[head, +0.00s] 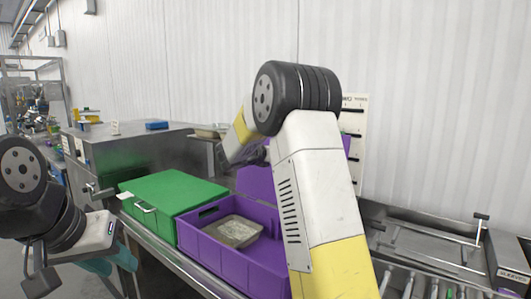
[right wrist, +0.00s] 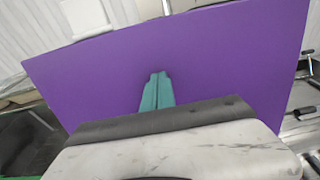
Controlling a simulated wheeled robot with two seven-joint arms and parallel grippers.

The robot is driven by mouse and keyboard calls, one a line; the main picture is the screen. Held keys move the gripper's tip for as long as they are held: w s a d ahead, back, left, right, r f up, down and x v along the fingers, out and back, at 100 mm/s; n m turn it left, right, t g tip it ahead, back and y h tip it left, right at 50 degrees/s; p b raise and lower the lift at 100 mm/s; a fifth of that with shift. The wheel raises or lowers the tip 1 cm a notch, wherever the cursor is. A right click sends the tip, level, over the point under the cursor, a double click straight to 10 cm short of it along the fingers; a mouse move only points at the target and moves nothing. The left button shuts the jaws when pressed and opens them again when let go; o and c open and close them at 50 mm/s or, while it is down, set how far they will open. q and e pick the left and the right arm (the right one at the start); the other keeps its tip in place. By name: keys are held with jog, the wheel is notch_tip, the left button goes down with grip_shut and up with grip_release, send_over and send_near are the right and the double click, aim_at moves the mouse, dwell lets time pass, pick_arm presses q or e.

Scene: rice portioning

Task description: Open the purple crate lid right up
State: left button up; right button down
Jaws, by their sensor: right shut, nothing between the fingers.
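The purple crate (head: 213,253) stands open on the counter, with a grey metal pan (head: 233,231) inside. Its purple lid (head: 257,182) is raised at the crate's back side, partly hidden behind my right arm. In the right wrist view the lid (right wrist: 100,82) fills the middle as a broad flat panel. My right gripper (right wrist: 158,78) has its teal fingers together, with nothing between them, in front of the lid's face; I cannot tell whether they touch it. My left gripper (head: 110,264) is low at the left, away from the crate; its finger gap is unclear.
A green-lidded box (head: 172,190) stands directly left of the purple crate. A steel machine (head: 130,150) is behind it. A metal rack with several handled tools (head: 425,285) lies to the right. A white wall closes off the back.

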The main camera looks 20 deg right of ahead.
jog(key=f+v, duration=0.1)
jog(key=v, duration=0.9)
jog(key=shift+f, duration=0.25)
jog(key=s+d+f+m+g+y, duration=0.3)
jog(key=s+m, duration=0.3)
jog(key=s, duration=0.3)
jog(key=s+d+f+m+g+y, duration=0.25)
jog(key=s+m, duration=0.25)
jog(key=s, duration=0.5)
jog(key=s+a+f+m+t+y, duration=0.1)
jog(key=s+a+m+t+y, duration=0.1)
jog(key=s+a+m+y, duration=0.7)
jog(key=s+a+m, duration=0.2)
jog(key=s+m, duration=0.2)
jog(key=s, duration=0.2)
jog(key=shift+s+a+m+y, duration=0.2)
jog(key=shift+a+m+y, duration=0.15)
jog(key=shift+a+m, duration=0.05)
